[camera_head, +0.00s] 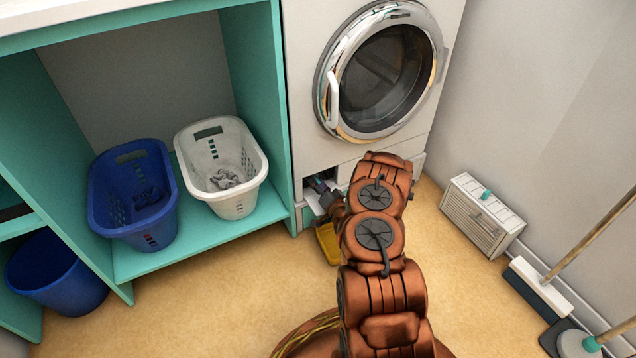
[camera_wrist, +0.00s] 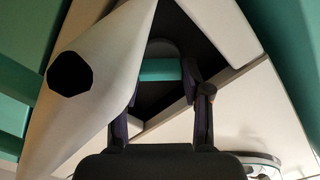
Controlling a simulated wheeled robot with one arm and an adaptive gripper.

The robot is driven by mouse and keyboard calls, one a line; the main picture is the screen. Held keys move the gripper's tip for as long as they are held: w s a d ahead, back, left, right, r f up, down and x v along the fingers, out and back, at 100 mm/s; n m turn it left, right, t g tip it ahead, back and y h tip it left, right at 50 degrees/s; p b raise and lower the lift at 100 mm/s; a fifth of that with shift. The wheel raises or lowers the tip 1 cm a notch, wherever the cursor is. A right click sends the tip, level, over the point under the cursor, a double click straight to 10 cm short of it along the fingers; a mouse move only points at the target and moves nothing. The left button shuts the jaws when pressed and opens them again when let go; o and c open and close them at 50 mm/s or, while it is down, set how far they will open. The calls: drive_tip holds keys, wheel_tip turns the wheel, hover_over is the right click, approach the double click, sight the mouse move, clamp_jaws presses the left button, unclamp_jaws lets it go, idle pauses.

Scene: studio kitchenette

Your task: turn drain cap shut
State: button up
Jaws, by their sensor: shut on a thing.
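The washing machine (camera_head: 345,150) stands at the back, with an open compartment at its lower left. My gripper (camera_head: 324,190) reaches into this opening, and my arm hides part of it. In the wrist view, my gripper (camera_wrist: 160,78) has one finger on each side of the teal drain cap (camera_wrist: 160,70) and is shut on it. The cap sits against the dark recess (camera_wrist: 165,32). Its turned angle is not clear. A pale panel with a dark hole (camera_wrist: 115,60) is at the left of the recess, close to the left finger.
A yellow tray (camera_head: 328,246) lies on the floor below the opening. A blue basket (camera_head: 120,212) and a white basket (camera_head: 240,204) stand on the teal shelf at left. A white slatted box (camera_head: 482,218) and a broom (camera_head: 540,285) are at right.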

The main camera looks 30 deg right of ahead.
drive_tip(key=m, duration=0.4)
drive_tip(key=shift+m, duration=0.3)
drive_tip(key=m, duration=0.4)
drive_tip(key=shift+m, duration=0.3)
drive_tip(key=o, duration=1.2)
drive_tip(key=shift+c, duration=0.2)
